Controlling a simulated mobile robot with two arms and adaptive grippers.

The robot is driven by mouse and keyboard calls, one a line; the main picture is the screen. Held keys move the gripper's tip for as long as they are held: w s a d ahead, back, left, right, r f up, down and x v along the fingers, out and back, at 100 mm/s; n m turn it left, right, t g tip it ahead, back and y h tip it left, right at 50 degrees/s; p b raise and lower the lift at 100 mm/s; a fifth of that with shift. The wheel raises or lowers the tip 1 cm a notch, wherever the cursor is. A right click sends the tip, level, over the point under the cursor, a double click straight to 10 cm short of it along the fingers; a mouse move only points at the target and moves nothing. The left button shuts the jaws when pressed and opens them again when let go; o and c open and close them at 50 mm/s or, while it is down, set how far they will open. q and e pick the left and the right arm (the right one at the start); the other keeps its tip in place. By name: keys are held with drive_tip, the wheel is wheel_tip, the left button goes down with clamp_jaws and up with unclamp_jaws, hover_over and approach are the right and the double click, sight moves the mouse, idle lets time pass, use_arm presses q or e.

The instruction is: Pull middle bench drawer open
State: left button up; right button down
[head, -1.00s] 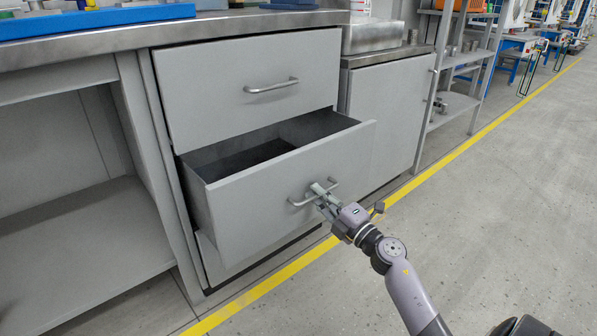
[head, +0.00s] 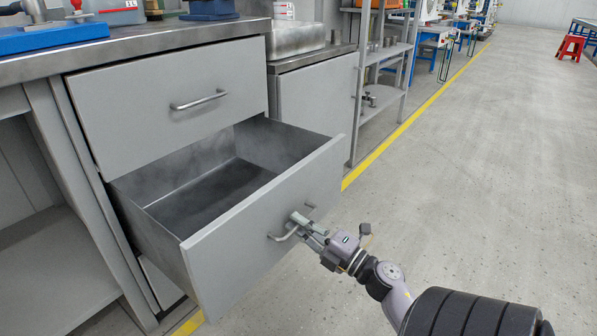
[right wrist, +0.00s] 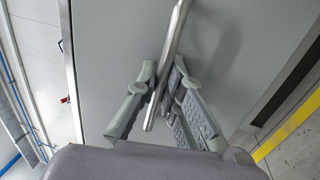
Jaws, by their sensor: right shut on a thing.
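The grey middle bench drawer (head: 262,226) stands far out of the bench in the head view, and its inside looks empty. Its metal bar handle (head: 283,236) is on the drawer front. My right gripper (head: 300,222) is shut on this handle. In the right wrist view the fingers (right wrist: 158,100) lie on both sides of the handle bar (right wrist: 172,52). My left gripper is not in view.
A closed upper drawer (head: 170,115) with its own handle is above. A closed cabinet (head: 312,105) and an open shelf rack (head: 385,75) stand to the right. A yellow floor line (head: 400,125) runs along the benches. The grey floor (head: 480,200) at right is clear.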

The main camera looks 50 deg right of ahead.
drive_tip(key=c, duration=1.7)
unclamp_jaws()
drive_tip(key=v, duration=1.2)
